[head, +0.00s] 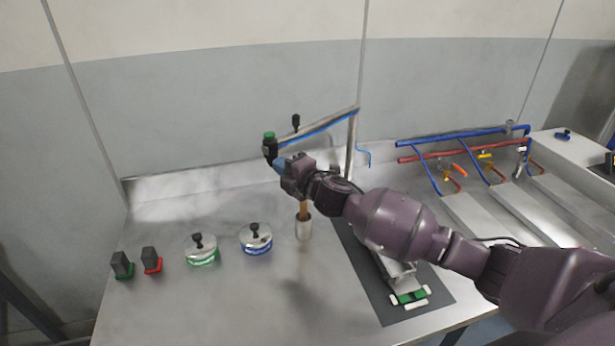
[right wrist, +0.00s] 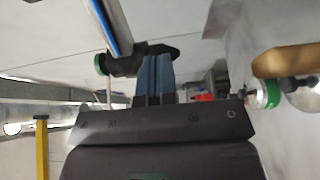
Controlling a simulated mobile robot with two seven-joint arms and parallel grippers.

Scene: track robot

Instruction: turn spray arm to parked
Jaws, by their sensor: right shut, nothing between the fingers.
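The spray arm (head: 322,123) is a metal bar with a blue hose along it, reaching left from an upright post (head: 350,148). Its free end carries a black spray head (head: 270,149) with a green cap. My right gripper (head: 280,164) is shut and empty, its blue fingertips right at the spray head. In the right wrist view the shut fingers (right wrist: 155,65) overlap the black head (right wrist: 135,62); I cannot tell whether they touch it. The blue hose (right wrist: 112,28) runs above. My left gripper is not in view.
On the steel bench stand two lidded pots, green-rimmed (head: 202,251) and blue-rimmed (head: 256,240), and a metal cup (head: 303,229) holding a wooden handle. Two dark blocks (head: 151,260) sit at left. A dark mat (head: 432,292) lies under my right arm. Blue and red pipes (head: 450,135) run at right.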

